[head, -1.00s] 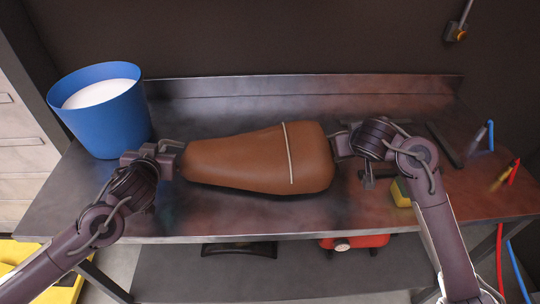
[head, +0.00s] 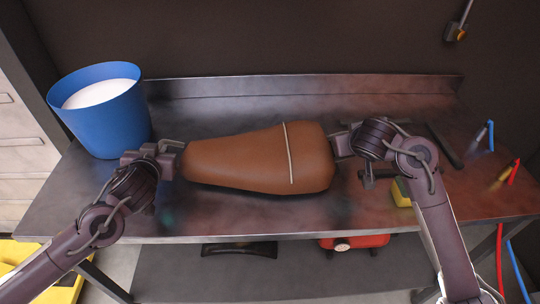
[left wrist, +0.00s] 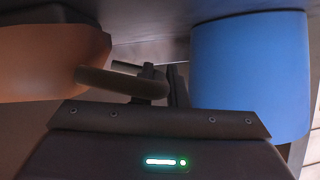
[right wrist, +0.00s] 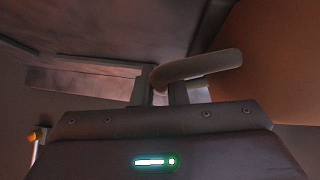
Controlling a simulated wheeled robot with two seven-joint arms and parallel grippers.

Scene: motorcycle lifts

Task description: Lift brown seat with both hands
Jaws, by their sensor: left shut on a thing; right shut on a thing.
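The brown seat (head: 240,162) lies lengthwise over the metal workbench, its narrow end left and wide end right. A pale strap crosses it near the wide end. My left gripper (head: 172,146) is at the narrow end, shut on a curved handle there; the handle shows in the left wrist view (left wrist: 125,82). My right gripper (head: 340,146) is at the wide end, shut on another curved handle, seen in the right wrist view (right wrist: 200,68). The seat looks level. Whether its underside touches the bench is hard to tell.
A blue bucket (head: 105,125) with white contents stands left of the seat, near my left gripper. A yellow sponge (head: 401,192) and a dark bar (head: 445,145) lie on the bench at right. A red object (head: 354,241) is below the bench.

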